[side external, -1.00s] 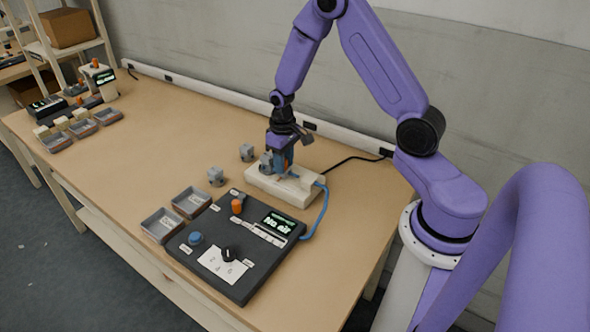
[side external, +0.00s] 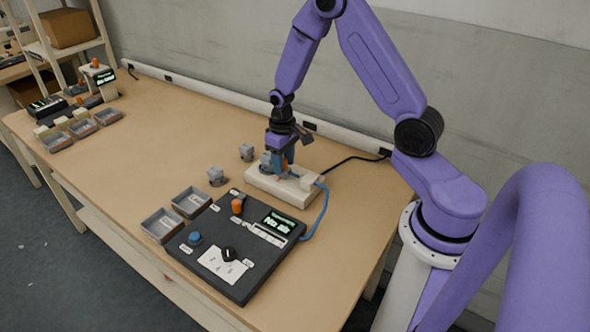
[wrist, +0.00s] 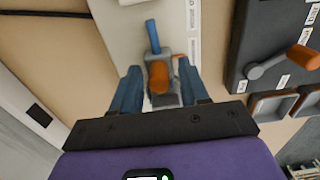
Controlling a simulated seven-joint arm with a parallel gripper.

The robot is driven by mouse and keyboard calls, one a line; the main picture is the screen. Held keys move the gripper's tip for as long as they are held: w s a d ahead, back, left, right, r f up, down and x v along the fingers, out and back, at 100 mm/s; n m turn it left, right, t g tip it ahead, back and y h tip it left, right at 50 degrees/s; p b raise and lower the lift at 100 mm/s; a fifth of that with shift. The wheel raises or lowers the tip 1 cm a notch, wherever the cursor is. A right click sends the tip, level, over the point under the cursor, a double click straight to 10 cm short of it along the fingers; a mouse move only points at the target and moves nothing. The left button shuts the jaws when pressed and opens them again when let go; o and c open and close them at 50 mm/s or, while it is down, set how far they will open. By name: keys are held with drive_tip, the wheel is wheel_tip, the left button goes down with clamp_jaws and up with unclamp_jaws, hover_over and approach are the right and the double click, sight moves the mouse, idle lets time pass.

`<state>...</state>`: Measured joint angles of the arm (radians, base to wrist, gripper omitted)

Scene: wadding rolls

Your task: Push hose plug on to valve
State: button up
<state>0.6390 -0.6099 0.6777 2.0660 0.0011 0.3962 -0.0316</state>
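My gripper (wrist: 160,78) points down over the pale block (side external: 298,196) and is close to its top. In the wrist view its two blue fingers stand apart, on either side of a small grey fitting (wrist: 166,98) with an orange cylinder (wrist: 158,77) on it. A gap shows beside the cylinder, so the fingers look open. A blue rod-like piece, perhaps the hose plug (wrist: 152,36), lies beyond the fitting on the pale block. The blue hose (side external: 323,212) runs from the control panel to the block's right end. The fingers hide part of the fitting in the side view.
The dark control panel (side external: 215,254) has an orange-handled lever, a blue button and a display reading "No air". Two grey trays (side external: 160,226) (side external: 191,202) stand beside it. Two loose grey fittings (side external: 215,176) (side external: 247,152) lie left of the block. The table's middle left is clear.

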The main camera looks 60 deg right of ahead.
sight(284, 159)
drive_tip(key=shift+r, duration=3.45)
drive_tip(key=shift+s+a+r, duration=0.1)
drive_tip(key=shift+a+r, duration=0.05)
drive_tip(key=s+a+r+n, duration=0.4)
drive_tip(key=s+a, duration=0.3)
drive_tip(key=s, duration=0.2)
drive_tip(key=s+a+r+n, duration=0.5)
drive_tip(key=s+a, duration=0.3)
drive_tip(key=s, duration=0.1)
drive_tip(key=s+d+r+n, duration=0.1)
drive_tip(key=s+n, duration=0.2)
drive_tip(key=s, duration=0.6)
drive_tip(key=shift+s+r+n, duration=0.25)
drive_tip(key=shift+n, duration=0.05)
